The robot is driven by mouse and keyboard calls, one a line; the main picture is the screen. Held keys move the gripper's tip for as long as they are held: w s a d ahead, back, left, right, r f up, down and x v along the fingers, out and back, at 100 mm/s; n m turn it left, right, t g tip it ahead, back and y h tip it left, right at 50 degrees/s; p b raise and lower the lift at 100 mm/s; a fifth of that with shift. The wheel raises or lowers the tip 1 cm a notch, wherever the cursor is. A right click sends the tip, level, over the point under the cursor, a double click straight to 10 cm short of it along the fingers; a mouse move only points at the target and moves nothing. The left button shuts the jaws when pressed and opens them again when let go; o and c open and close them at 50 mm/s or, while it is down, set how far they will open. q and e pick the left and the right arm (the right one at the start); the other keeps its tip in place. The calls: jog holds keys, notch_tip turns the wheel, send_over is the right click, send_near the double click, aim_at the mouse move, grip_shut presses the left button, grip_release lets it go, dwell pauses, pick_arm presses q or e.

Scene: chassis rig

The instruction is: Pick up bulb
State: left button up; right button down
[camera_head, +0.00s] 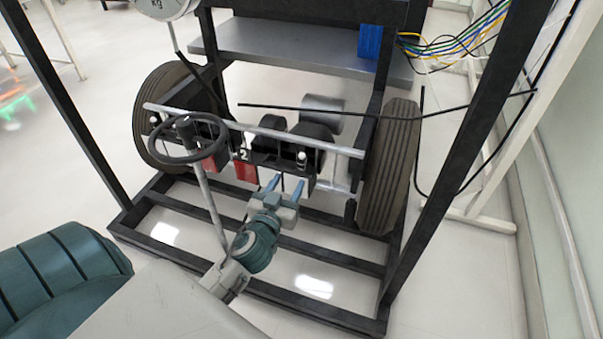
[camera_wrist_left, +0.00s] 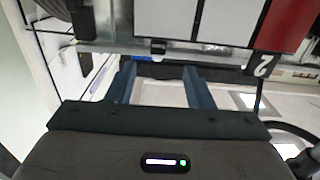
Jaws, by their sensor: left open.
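A small white, bulb-like piece (camera_head: 249,137) shows on the front of the chassis rig, near the white "2" mark. Another small white round piece (camera_head: 301,156) sits further right on the same dark front panel. I cannot tell for sure which of them is the bulb. My left gripper (camera_head: 285,184) is open, with its blue fingers pointing up toward the rig, just below the second white piece. In the left wrist view its two fingers (camera_wrist_left: 160,78) stand apart with nothing seen between them. No bulb shows clearly there. My right gripper is not in view.
A silver bar (camera_head: 262,131) crosses the rig between two tyres (camera_head: 390,165). A steering wheel (camera_head: 188,139) stands left of my left arm. Dark frame posts (camera_head: 478,120) and lower rails (camera_head: 310,250) surround the space. Coloured cables (camera_head: 450,45) hang at upper right.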

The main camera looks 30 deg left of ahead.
aim_at(300, 164)
pick_arm(q)
jog(key=x, duration=0.4)
jog(key=shift+w+a, duration=0.1)
jog(key=shift+w, duration=0.3)
jog(key=shift+f+x, duration=0.2)
jog(key=shift+x, duration=2.5)
jog(key=shift+c, duration=0.5)
grip_shut()
